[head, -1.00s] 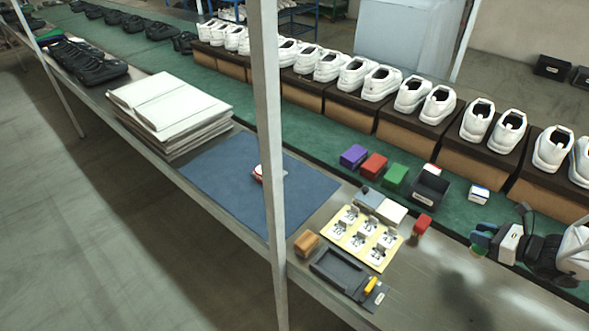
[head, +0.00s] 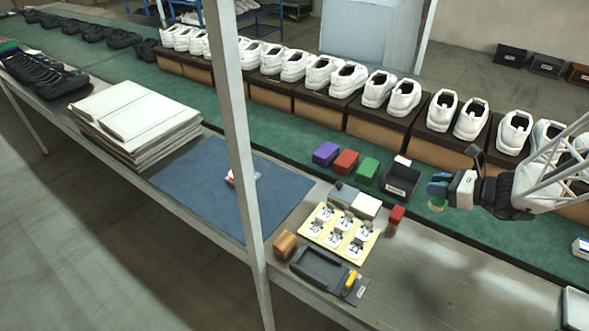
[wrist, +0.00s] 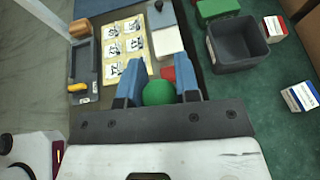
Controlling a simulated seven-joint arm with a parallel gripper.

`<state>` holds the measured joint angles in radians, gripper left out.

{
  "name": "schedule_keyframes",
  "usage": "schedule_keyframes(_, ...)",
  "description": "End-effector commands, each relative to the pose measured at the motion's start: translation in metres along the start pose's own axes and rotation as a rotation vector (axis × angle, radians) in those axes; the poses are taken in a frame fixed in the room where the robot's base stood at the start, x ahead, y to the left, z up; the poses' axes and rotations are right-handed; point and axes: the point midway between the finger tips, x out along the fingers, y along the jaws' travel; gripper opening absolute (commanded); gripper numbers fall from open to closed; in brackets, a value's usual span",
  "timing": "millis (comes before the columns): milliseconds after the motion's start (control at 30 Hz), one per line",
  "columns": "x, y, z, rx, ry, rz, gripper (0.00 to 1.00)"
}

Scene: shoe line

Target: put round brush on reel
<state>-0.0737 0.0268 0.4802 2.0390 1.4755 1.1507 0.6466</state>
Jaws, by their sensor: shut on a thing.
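My gripper (head: 437,189) has blue fingers and is shut on a round green piece, taken as the round brush (head: 436,205). It hangs face down between the fingertips, with a thin yellowish edge below, above the green belt. The wrist view shows the brush's green round top (wrist: 158,92) between the fingers. A small red piece (head: 397,213) on the bench left of the gripper may be the reel; I cannot tell. It is partly hidden behind the brush in the wrist view (wrist: 168,73).
A dark open bin (head: 401,184) and purple, red and green blocks (head: 367,170) stand left of the gripper. A cream board (head: 341,234) with several white pieces and a dark tray (head: 318,266) lie on the bench. A post (head: 237,140) crosses the view.

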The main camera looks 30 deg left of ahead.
Motion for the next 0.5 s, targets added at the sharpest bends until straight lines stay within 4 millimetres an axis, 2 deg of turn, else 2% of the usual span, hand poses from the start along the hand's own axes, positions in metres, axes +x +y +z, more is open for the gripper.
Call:
schedule_keyframes(100, 0.026, 0.004, 0.010, -0.011, 0.000, 0.027, 0.06)
schedule_keyframes(500, 0.105, 0.023, 0.044, -0.046, 0.001, 0.104, 0.06)
